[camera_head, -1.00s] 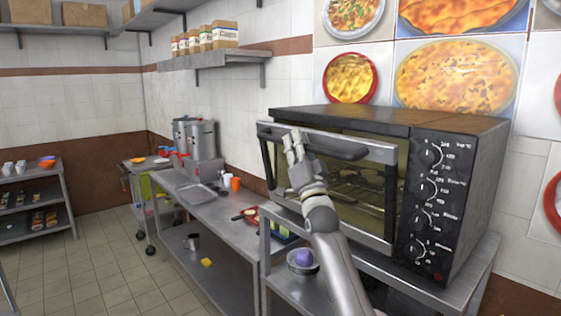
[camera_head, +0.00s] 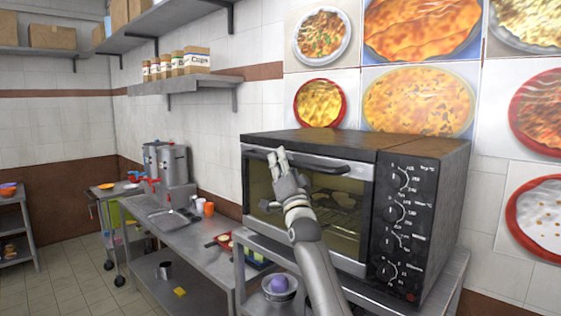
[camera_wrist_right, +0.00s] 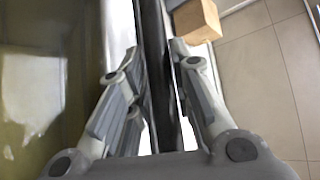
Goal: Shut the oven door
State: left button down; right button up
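The black oven (camera_head: 330,200) stands on a metal stand against the tiled wall. Its glass front door (camera_head: 262,182) is upright and looks flush or nearly flush with the oven front. The dark handle bar (camera_head: 325,164) runs along the door's top. My right gripper (camera_head: 277,160) is at the left part of the handle. In the right wrist view my right gripper (camera_wrist_right: 158,48) has its fingers apart, with a dark bar running between them and door glass (camera_wrist_right: 35,90) at left. Contact with the handle cannot be told. My left gripper is not in view.
The oven's knob panel (camera_head: 405,225) faces forward at right. A bowl with a purple item (camera_head: 280,286) sits on the stand's lower shelf, near my right arm. Left of it is a steel counter (camera_head: 185,226) with stockpots (camera_head: 168,165). Open floor (camera_head: 65,290) lies at left.

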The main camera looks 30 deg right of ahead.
jog(key=o, duration=0.3)
jog(key=shift+d+f, duration=0.1)
jog(key=shift+f, duration=0.05)
jog(key=shift+o, duration=0.2)
jog(key=v, duration=1.2)
jog(key=shift+w, duration=0.1)
